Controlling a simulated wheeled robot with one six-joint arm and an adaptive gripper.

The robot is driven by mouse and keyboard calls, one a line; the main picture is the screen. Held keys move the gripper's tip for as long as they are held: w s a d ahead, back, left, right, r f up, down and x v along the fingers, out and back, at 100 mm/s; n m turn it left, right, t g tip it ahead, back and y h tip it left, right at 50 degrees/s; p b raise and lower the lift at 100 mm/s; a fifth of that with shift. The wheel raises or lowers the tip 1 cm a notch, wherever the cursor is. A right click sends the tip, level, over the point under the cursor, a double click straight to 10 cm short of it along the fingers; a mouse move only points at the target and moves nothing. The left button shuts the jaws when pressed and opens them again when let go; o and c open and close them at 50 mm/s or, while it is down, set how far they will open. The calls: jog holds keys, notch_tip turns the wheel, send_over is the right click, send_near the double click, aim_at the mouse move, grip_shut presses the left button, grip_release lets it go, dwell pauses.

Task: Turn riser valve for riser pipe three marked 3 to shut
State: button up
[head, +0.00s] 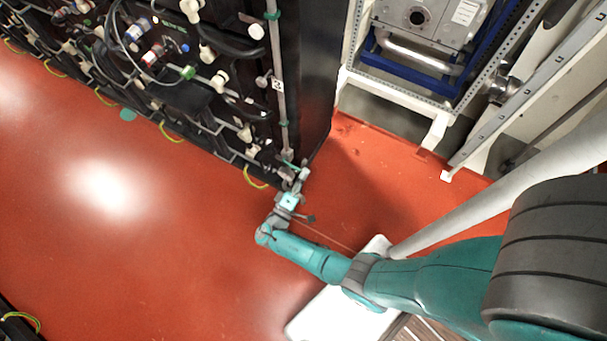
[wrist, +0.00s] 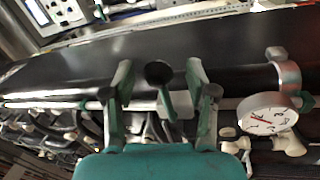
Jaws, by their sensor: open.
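A grey riser pipe (head: 278,70) runs down the corner of the black battery rack in the head view. My gripper (head: 298,176) is at the pipe's lower end, near the rack's bottom corner.
A round white gauge (wrist: 267,113) with a red needle is right of the fingers in the wrist view. The black rack (head: 308,70) carries many hoses and fittings. A white frame (head: 385,100) stands at the right. The red floor (head: 150,240) is clear at the left.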

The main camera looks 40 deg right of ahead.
jog(key=v, duration=1.1)
jog(key=shift+a, duration=0.3)
jog(key=shift+s+f, duration=0.1)
jog(key=s+d+f+n+g+y, duration=0.2)
jog(key=s+d+f+y, duration=0.5)
jog(key=s+d+f, duration=0.45)
jog(key=s+a+f+y, duration=0.1)
jog(key=s+a+y, duration=0.3)
jog(key=s+y, duration=0.5)
jog(key=s+a+r+t+y, duration=0.1)
jog(key=s+a+r+t, duration=0.15)
jog(key=r, duration=0.45)
jog(key=s+a+r+t+y, duration=0.2)
jog(key=s+a+r, duration=0.15)
jog(key=r, duration=0.35)
notch_tip(320, 180, up, 30)
jog(key=w+a+m+t, duration=0.1)
jog(key=a+m+t, duration=0.1)
jog(key=t, duration=0.4)
jog(key=shift+m, duration=0.6)
